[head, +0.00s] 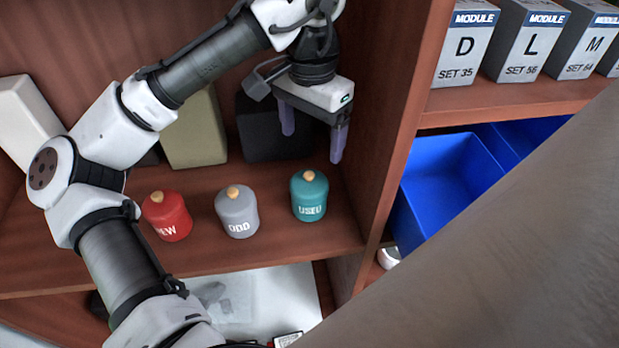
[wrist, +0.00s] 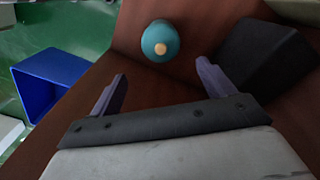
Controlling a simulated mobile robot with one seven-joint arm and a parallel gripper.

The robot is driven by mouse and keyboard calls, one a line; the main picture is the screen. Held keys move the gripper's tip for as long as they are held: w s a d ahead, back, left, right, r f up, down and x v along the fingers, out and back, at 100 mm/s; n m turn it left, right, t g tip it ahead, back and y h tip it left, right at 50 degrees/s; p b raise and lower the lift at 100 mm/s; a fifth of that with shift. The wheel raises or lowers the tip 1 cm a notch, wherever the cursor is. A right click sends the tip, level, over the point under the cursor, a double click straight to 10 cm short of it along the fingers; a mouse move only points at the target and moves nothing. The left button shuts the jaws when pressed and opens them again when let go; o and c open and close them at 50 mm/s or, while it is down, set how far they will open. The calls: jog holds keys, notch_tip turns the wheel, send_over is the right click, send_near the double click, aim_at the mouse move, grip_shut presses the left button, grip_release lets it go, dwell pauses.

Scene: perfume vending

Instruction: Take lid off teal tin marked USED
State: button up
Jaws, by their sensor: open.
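The teal tin marked USED (head: 310,198) stands upright at the right end of a row of tins on the wooden shelf. Its teal lid with a round tan knob (head: 308,176) is on it. The wrist view shows the tin from above (wrist: 153,33), with its knob (wrist: 160,48) facing the camera. My gripper (head: 312,145) is open and empty, pointing down above and behind the tin. In the wrist view my two purple fingers (wrist: 160,75) are spread wide, and the tin lies beyond them, untouched.
A grey ODD tin (head: 237,212) and a red tin (head: 167,216) stand to the left. A black box (head: 262,130) and an olive box (head: 195,135) stand behind. A wooden divider (head: 385,130) closes the right side, with a blue bin (head: 445,180) past it.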

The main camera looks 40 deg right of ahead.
aim_at(309, 174)
notch_tip(309, 174, down, 9)
jog(key=shift+a+f+p, duration=0.1)
jog(key=shift+a+p, duration=0.05)
jog(key=shift+p, duration=0.25)
jog(key=c, duration=1.2)
